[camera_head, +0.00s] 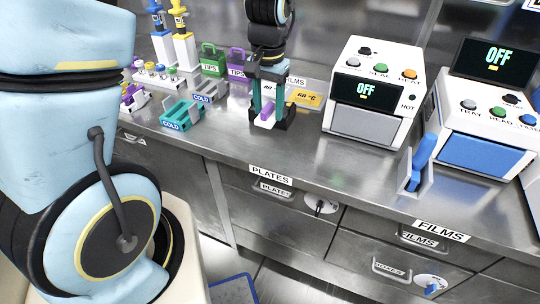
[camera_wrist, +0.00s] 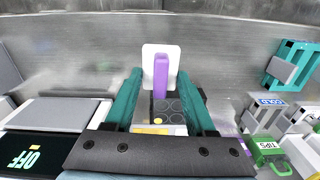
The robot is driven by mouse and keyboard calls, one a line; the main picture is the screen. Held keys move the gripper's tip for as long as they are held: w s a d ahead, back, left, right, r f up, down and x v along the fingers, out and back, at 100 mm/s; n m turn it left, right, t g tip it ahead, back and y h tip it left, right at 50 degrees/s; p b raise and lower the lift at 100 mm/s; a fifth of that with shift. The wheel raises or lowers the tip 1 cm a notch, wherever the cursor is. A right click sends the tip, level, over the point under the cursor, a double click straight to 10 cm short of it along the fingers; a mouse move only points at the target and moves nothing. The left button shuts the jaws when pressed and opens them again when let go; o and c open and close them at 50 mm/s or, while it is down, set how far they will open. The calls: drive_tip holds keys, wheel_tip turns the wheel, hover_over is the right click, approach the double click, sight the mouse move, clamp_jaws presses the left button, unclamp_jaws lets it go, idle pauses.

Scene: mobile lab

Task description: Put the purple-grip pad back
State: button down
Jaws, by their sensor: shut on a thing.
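The purple-grip pad (camera_wrist: 161,72) is a white plate with an upright purple grip. It sits between the teal fingertips of my gripper (camera_wrist: 159,78) in the wrist view, and the jaws are shut on it. In the head view my gripper (camera_head: 268,112) points down at the back middle of the steel counter, with the pad's purple grip (camera_head: 266,112) low between the fingers. A dark block with round wells (camera_wrist: 168,108) shows between the fingers in the wrist view. Whether the pad touches the counter is unclear.
Left of my gripper stand a teal COLD block (camera_head: 182,115), a green TIPS box (camera_head: 213,60) and a purple TIPS box (camera_head: 238,62). Two white machines reading OFF (camera_head: 375,90) stand right. A blue-handled tool (camera_head: 421,160) is near the front edge. Bare counter (camera_head: 300,155) lies in front.

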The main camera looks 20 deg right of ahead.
sight(272, 150)
drive_tip(key=shift+s+d+f, duration=0.2)
drive_tip(key=shift+s+d, duration=0.05)
drive_tip(key=shift+s, duration=0.05)
wheel_tip(272, 150, down, 9)
drive_tip(key=shift+d+f+p, duration=0.1)
drive_tip(key=shift+f+p, duration=0.1)
drive_tip(key=shift+p, duration=0.75)
drive_tip(key=shift+f, duration=0.1)
drive_tip(key=shift+f, duration=0.15)
drive_tip(key=shift+c, duration=1.1)
unclamp_jaws()
